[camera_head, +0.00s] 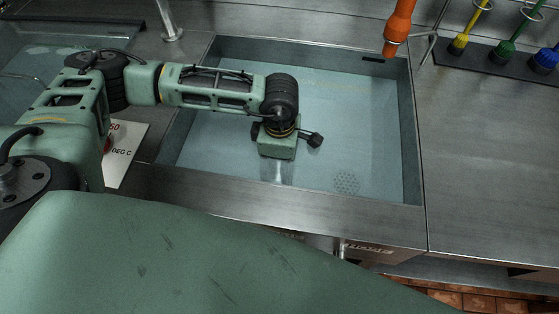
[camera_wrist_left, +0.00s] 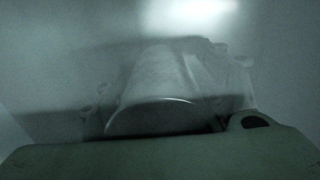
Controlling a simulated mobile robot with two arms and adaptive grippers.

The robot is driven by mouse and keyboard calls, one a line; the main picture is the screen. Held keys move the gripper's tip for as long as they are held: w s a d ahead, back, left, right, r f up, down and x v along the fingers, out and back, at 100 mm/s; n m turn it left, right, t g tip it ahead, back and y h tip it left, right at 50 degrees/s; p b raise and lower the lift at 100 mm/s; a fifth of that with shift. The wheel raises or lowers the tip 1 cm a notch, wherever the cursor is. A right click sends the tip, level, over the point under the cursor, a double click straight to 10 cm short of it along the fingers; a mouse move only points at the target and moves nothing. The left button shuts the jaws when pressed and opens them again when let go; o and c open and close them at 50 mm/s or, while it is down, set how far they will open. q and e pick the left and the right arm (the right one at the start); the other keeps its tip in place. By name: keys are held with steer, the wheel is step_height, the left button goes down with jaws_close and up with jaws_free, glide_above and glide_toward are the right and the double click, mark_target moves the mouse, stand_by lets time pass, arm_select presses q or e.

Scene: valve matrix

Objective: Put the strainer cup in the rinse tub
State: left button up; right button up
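The wide steel tub (camera_head: 407,130) in the middle of the head view looks filled with clear water and fits the rinse tub, though the plate on its front is hard to read. My left gripper (camera_head: 278,168) points down inside this tub, left of its middle. A pale, see-through cylinder, apparently the strainer cup, shows just below it in the head view. In the left wrist view the cup (camera_wrist_left: 160,88) lies between the two finger sides, its rim towards the camera. The view is hazy, and finger contact is unclear. My right gripper is not in view.
A second basin (camera_head: 30,50) is at the far left, with a temperature card (camera_head: 125,150) near it. An orange nozzle (camera_head: 398,25) hangs over the tub's back right. The right counter (camera_head: 485,165) is clear.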

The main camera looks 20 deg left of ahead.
arm_select(q)
steer(key=shift+r, duration=0.1)
steer(key=shift+r+p, duration=0.35)
step_height(320, 180, up, 12)
steer(key=p, duration=0.6)
steer(key=shift+f, duration=0.25)
